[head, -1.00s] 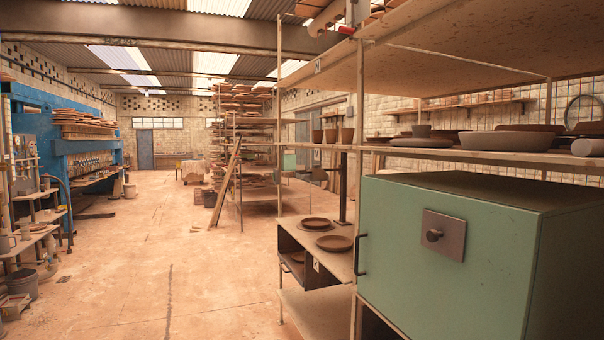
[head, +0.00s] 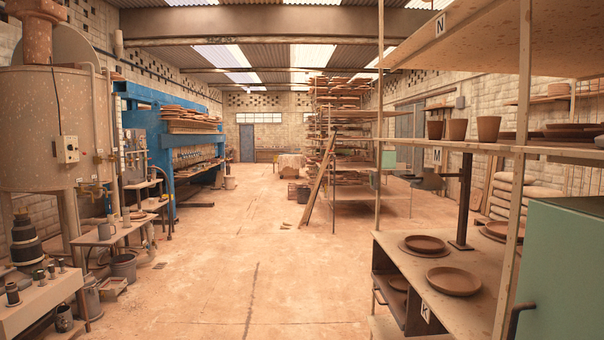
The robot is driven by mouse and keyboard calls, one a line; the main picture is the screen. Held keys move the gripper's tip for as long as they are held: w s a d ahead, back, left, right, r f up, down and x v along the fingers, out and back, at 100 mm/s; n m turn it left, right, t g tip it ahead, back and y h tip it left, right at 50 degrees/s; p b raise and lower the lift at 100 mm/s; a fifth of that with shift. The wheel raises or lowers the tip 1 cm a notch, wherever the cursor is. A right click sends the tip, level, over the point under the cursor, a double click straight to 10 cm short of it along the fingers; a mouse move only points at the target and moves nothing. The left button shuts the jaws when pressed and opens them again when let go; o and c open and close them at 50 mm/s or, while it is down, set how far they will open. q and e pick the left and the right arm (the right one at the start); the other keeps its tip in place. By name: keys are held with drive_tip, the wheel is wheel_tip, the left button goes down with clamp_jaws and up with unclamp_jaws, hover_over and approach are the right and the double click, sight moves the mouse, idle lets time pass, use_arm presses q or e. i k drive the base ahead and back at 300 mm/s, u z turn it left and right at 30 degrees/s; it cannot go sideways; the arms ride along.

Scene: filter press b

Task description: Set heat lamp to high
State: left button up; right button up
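A dark upright post (head: 463,205) stands on the lower shelf at the right, with a grey, shade-like head (head: 428,179) reaching left from it. This looks like the heat lamp, but I cannot be sure. No heat setting or switch can be made out on it. Brown plates (head: 453,281) lie on the shelf below and in front of it. Neither of my grippers is in view.
A shelving rack (head: 508,230) with labels N, M and K fills the right side. A green cabinet (head: 565,275) stands at the right edge. A large tank (head: 45,130), a workbench (head: 40,300) and a blue press (head: 190,150) line the left. The middle floor (head: 250,250) is clear.

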sight(428, 179)
drive_tip(key=u, duration=0.15)
drive_tip(key=i, duration=2)
drive_tip(key=z, duration=1.5)
drive_tip(key=i, duration=0.95)
drive_tip(key=z, duration=1)
